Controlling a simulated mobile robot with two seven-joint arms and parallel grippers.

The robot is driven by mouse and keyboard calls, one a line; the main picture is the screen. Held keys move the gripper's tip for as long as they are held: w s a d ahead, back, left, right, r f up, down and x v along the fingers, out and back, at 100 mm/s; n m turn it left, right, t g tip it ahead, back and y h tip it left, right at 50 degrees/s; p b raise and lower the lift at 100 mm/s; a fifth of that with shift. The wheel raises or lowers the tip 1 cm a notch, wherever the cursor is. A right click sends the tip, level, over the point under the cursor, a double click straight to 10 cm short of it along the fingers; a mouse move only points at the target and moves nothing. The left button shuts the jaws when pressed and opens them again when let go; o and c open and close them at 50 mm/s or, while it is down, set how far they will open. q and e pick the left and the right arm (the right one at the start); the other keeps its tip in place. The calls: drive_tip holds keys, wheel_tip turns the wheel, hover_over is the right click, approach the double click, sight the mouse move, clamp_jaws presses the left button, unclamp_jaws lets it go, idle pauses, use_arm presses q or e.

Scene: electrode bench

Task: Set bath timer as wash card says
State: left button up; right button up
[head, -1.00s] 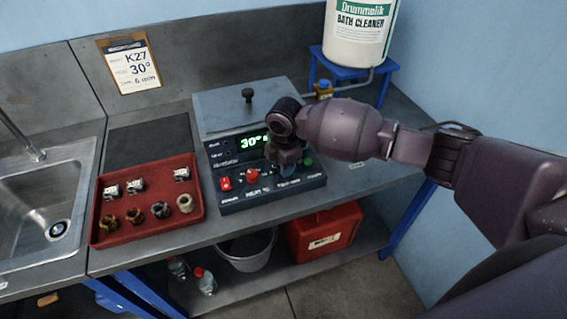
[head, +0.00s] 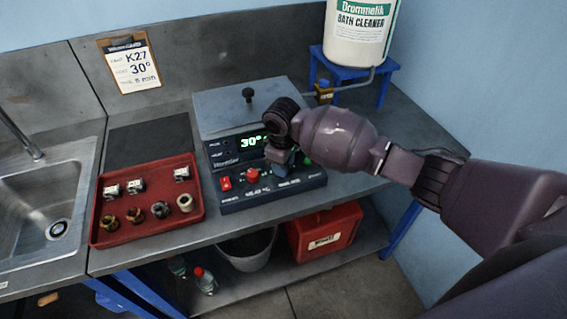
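The wash card (head: 132,63) hangs on a clipboard on the back panel at the left. It reads K27, 30° and a time that looks like 6 or 8 min. The bath (head: 240,105) is a grey box with a lidded top. A red switch (head: 225,183) and a red knob (head: 253,174) sit on the lower panel. My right gripper (head: 284,168) points down at the panel right of the red knob. It covers the control there, and its fingers are not clear. My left gripper is not in view.
A red tray (head: 151,234) with several small electrode parts stands left of the bath, beside the sink (head: 45,220). A bath cleaner drum (head: 358,35) stands on a blue stand at the back right. A green button (head: 306,160) is right of my gripper.

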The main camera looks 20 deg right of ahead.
drive_tip(key=m, duration=0.4)
drive_tip(key=shift+m, duration=0.3)
drive_tip(key=shift+w+r+m, duration=0.1)
drive_tip(key=shift+m, duration=2.4)
drive_tip(key=o, duration=0.9)
drive_tip(key=r, duration=1)
drive_tip(key=shift+a+r, duration=0.25)
drive_tip(key=shift+r, duration=0.15)
drive_tip(key=shift+f, duration=0.1)
